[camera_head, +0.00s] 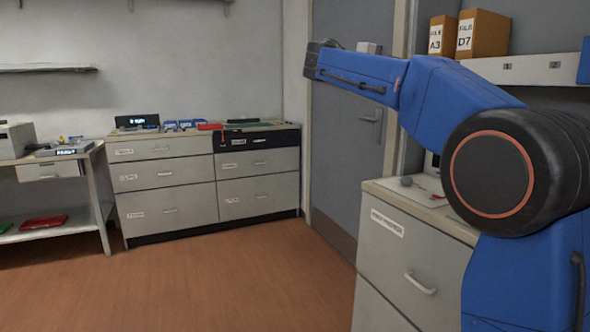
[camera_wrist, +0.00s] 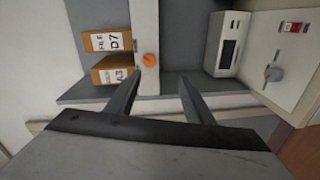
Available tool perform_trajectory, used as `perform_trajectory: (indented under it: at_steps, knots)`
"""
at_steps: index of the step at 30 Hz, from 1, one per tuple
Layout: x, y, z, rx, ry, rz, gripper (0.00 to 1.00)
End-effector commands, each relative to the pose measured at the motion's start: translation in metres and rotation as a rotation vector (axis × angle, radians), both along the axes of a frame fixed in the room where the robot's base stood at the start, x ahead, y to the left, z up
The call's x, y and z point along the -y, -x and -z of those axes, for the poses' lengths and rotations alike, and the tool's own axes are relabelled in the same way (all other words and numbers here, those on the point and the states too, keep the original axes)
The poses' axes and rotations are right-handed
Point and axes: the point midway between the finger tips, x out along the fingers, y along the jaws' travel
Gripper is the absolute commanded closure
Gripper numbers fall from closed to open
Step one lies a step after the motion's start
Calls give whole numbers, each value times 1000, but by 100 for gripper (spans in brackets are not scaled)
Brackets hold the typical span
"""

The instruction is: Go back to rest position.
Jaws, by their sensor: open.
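In the wrist view my gripper (camera_wrist: 162,78) is open, with two dark fingers apart and nothing between them. Beyond the fingertips lie a pale vertical strip and a grey surface, with an orange round knob (camera_wrist: 149,60) close to the left finger. In the head view my blue arm is raised and stretches left across the door, bent at the elbow. My fingers cannot be made out clearly there.
File boxes (camera_head: 483,33) stand on a right-hand shelf (camera_head: 530,70), above a grey drawer cabinet (camera_head: 400,235). A grey door (camera_head: 345,150) is behind my arm. Wide drawers (camera_head: 165,175) and a side table (camera_head: 92,165) stand left. The brown floor (camera_head: 220,280) is clear.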

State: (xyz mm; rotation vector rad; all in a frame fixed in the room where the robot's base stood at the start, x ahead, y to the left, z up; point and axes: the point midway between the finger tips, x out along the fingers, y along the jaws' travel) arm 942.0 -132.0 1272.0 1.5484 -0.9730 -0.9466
Motion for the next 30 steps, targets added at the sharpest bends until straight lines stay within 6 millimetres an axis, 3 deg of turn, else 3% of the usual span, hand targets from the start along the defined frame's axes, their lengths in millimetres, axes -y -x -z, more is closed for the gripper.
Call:
perform_trajectory:
  at_steps: [6, 15, 22, 30]
  knots:
    - [28, 52, 58, -78, -173, -62, 52]
    - [41, 142, 162, -160, -455, -135, 52]
    - [33, 220, 246, -187, -683, -168, 52]
    - [7, 314, 348, -177, -959, -179, 52]
